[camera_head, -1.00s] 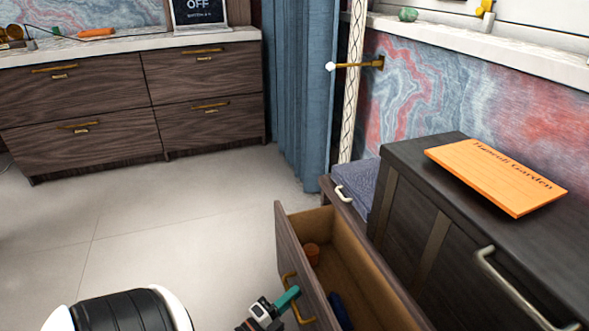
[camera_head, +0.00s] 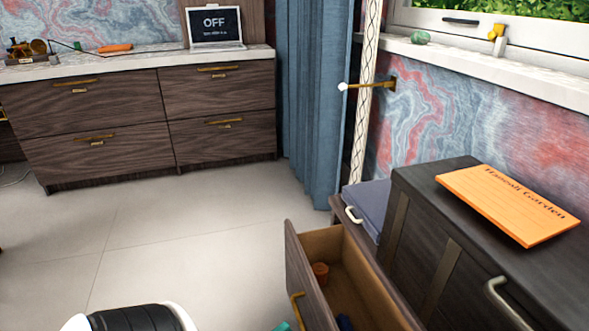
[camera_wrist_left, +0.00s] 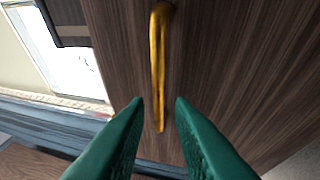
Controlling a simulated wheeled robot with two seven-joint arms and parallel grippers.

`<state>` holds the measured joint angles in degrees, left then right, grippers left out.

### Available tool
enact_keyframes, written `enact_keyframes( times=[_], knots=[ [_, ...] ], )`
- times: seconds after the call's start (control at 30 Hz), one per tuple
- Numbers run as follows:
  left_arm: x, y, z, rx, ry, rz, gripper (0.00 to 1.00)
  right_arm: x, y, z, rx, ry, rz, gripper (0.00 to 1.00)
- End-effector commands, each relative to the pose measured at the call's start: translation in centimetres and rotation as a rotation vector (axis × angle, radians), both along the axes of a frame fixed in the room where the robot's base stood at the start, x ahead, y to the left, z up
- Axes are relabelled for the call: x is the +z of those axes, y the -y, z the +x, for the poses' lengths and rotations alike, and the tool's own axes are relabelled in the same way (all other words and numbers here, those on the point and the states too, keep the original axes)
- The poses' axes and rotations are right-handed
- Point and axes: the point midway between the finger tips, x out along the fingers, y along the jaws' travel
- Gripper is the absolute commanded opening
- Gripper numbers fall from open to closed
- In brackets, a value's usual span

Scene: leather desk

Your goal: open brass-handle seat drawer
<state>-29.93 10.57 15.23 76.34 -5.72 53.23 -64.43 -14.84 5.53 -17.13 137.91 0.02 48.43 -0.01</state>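The seat drawer (camera_head: 301,272) stands pulled out at the lower right of the head view, with an orange round thing (camera_head: 320,272) and a dark blue thing (camera_head: 344,322) inside. Its brass handle (camera_head: 297,311) is on the front panel; it also shows upright in the left wrist view (camera_wrist_left: 158,70). My left gripper (camera_wrist_left: 158,103) has its two green fingers apart, one on each side of the handle's lower end, with gaps on both sides. In the head view only a green tip (camera_head: 283,326) of it shows at the bottom edge. My right gripper is not in view.
A dark cabinet (camera_head: 455,255) with a pale handle and an orange board (camera_head: 508,203) stands right of the drawer. A wooden drawer unit (camera_head: 90,115) stands at the back left, beside a blue curtain (camera_head: 310,110). The floor (camera_head: 190,225) between is clear.

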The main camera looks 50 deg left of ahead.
Motion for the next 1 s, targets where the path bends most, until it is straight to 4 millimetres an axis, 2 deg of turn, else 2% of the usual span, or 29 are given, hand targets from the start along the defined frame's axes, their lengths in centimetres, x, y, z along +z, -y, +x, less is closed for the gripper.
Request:
enact_keyframes(
  times=[0.1,0.33,1.0],
  knots=[
    [-0.4,0.0,-2.5,0.002,-0.004,-0.001,0.22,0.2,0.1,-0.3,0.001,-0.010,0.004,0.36],
    [-1.0,0.0,-5.3,0.001,-0.001,0.000,0.22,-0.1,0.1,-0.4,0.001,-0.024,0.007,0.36],
    [-1.1,0.1,-5.8,0.000,0.001,0.000,0.22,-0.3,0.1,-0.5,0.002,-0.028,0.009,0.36]
  ],
)
